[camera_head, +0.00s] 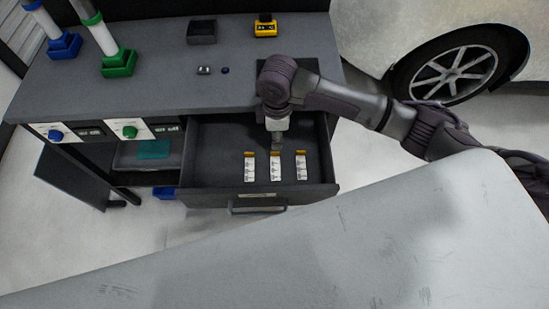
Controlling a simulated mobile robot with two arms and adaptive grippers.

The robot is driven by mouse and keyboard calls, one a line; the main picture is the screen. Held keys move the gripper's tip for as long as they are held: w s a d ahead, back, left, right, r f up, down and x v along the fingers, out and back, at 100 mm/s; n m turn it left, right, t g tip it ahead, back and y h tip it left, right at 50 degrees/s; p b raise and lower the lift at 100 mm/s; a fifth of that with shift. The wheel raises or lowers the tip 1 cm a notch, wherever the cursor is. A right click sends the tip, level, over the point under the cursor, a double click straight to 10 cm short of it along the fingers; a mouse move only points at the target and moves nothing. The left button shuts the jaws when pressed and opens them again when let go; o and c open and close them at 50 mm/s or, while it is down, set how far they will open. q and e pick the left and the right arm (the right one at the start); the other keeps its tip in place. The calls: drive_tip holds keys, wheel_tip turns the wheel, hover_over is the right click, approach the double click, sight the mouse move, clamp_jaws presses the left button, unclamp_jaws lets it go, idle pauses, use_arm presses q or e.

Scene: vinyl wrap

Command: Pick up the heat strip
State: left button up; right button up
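Three small white strips with orange ends lie side by side in the open drawer (215,165): a left strip (249,170), a middle strip (275,171) and a right strip (301,171). They look like heat strips, but their print is too small to read. My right gripper (277,143) points down over the drawer, just behind the middle strip in the picture. Its fingers are small and dark, and I cannot tell whether they are open or shut, or whether they touch the strip. My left gripper is not in view.
The drawer sits in a grey workbench (150,85). On the bench top are a dark tray (202,32), a yellow box (265,28) and green (118,64) and blue (64,46) stands. A pale surface (400,240) fills the foreground. A car wheel (455,72) is at the right.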

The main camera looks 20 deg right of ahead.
sight(275, 152)
wheel_tip(275, 152, down, 4)
drive_tip(key=shift+r, duration=0.15)
drive_tip(key=shift+w+f, duration=0.1)
drive_tip(key=shift+f, duration=0.45)
wheel_tip(275, 152, down, 4)
drive_tip(key=shift+w+a+r, duration=0.1)
drive_tip(key=shift+a+r, duration=0.05)
drive_tip(key=shift+r, duration=0.05)
drive_tip(key=shift+f, duration=0.3)
drive_tip(key=shift+c, duration=0.3)
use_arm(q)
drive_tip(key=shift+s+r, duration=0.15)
use_arm(e)
clamp_jaws()
